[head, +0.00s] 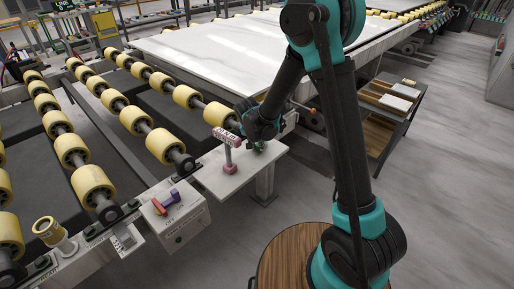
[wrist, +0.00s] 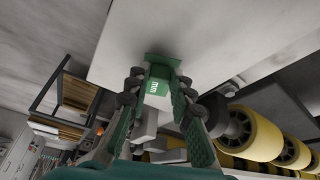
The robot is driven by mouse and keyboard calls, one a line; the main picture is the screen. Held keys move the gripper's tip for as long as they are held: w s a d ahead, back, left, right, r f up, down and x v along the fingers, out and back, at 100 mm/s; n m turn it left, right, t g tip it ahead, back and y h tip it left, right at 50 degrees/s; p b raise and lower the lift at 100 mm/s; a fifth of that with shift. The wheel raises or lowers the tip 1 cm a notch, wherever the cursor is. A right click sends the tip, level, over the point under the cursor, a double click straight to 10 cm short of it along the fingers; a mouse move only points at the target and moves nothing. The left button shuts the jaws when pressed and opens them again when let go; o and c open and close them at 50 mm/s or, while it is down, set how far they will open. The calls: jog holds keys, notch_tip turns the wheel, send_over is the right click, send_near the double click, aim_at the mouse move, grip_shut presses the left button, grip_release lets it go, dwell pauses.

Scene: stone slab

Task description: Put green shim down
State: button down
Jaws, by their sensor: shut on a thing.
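The green shim (wrist: 159,72) shows in the wrist view with white marking on its face. My gripper (wrist: 157,90) is shut on it, one finger on each side. In the head view my gripper (head: 256,146) is low over the right back part of a small grey plate (head: 226,183), and only a bit of green shows beneath it. The plate also shows in the wrist view (wrist: 220,35), right behind the shim. I cannot tell whether the shim touches the plate.
A pink-headed tool (head: 228,138) stands on the plate, just left of my gripper. Yellow rollers (head: 165,146) and a large white slab (head: 205,58) lie behind. The plate's front is clear.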

jog(key=shift+f, duration=0.55)
jog(key=shift+f, duration=0.1)
jog(key=c, duration=1.3)
grip_release()
jog(key=shift+c, duration=0.2)
jog(key=v, duration=1.2)
jog(key=s+d+f+n, duration=0.1)
jog(key=s+d, duration=0.9)
jog(key=d, duration=0.4)
jog(key=s+d+f+n+y, duration=0.1)
jog(key=s+d+n, duration=0.1)
jog(key=s+d, duration=0.8)
jog(key=d, duration=0.4)
jog(key=shift+s, duration=0.15)
